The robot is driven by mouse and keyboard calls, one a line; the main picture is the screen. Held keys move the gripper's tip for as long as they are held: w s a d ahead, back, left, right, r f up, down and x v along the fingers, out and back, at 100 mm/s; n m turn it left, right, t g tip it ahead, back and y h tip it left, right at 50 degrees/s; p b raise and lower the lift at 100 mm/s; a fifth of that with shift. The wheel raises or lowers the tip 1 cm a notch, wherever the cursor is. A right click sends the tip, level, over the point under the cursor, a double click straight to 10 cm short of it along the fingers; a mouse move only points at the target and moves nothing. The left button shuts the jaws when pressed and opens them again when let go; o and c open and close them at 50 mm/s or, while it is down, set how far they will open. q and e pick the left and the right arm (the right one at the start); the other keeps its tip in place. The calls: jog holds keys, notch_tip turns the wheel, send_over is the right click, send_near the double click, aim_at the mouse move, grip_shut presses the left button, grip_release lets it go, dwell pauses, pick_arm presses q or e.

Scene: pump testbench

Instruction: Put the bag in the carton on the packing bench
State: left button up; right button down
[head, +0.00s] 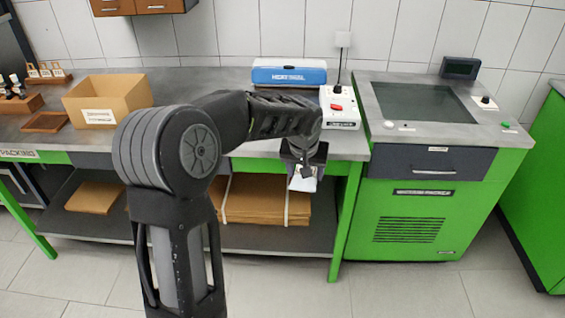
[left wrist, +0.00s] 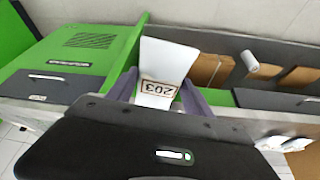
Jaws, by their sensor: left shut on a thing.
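The bag (head: 302,184) is small and white, and hangs from my left gripper (head: 304,168) in front of the bench edge. In the left wrist view, the bag (left wrist: 168,62) carries a framed label reading 203, seen upside down. It is pinched between the two fingers of my left gripper (left wrist: 158,95). The carton (head: 110,103) is an open brown box with a white label, standing on the packing bench (head: 202,88) at the left. The gripper and bag are well to the right of the carton, and apart from it. My right gripper is in neither view.
A blue-and-white heat sealer (head: 289,73) and a white control box with a red button (head: 340,108) stand on the bench. A wooden tray (head: 46,122) lies left of the carton. Flat cardboard (head: 255,200) lies on the lower shelf. A green cabinet (head: 415,215) stands at the right.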

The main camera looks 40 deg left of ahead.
pick_arm(q)
jog(key=s+d+m+h, duration=0.1)
jog(key=s+d+m, duration=0.2)
jog(key=d, duration=1.5)
jog(key=shift+s+d+r+m+t+h, duration=0.15)
jog(key=shift+d+r+m+t+h, duration=0.2)
jog(key=shift+m, duration=0.65)
jog(key=shift+a, duration=0.15)
